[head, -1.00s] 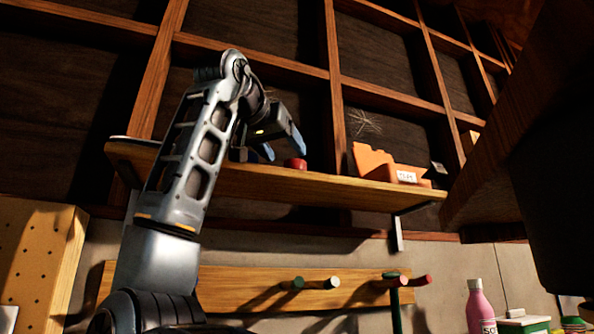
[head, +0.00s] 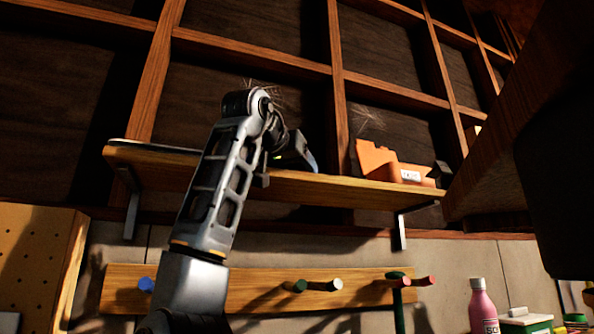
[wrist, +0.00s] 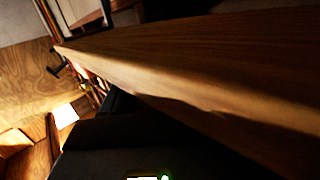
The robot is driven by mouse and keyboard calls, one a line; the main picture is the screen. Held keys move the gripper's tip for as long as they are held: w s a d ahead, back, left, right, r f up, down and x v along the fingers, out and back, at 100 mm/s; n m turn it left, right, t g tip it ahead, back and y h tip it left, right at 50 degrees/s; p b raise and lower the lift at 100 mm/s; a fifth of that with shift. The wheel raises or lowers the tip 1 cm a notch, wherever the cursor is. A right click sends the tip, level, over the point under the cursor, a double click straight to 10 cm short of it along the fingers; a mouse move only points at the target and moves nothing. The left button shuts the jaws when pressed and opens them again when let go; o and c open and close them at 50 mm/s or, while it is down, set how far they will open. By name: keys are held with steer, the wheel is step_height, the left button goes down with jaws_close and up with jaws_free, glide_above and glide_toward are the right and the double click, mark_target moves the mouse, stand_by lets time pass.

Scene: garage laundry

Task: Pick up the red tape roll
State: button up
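My gripper (head: 300,156) is low over the wooden wall shelf (head: 345,190), at its middle, left of the orange bin. One blue fingertip shows; the other finger is hidden, so its opening cannot be told. The red tape roll does not show in either current view. Its earlier spot on the shelf is now covered by my gripper. In the wrist view the shelf board (wrist: 200,75) runs diagonally close to the camera, and no tape roll shows there.
An orange bin (head: 375,160) with a white label stands on the shelf to the right, beside a small dark block (head: 442,174). Below is a peg rail (head: 240,290). A pink bottle (head: 483,308) stands at lower right. A large dark wooden body hangs at the right edge.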

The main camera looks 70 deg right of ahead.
steer(key=c, duration=0.5)
steer(key=shift+r, duration=0.1)
steer(key=shift+c, duration=0.2)
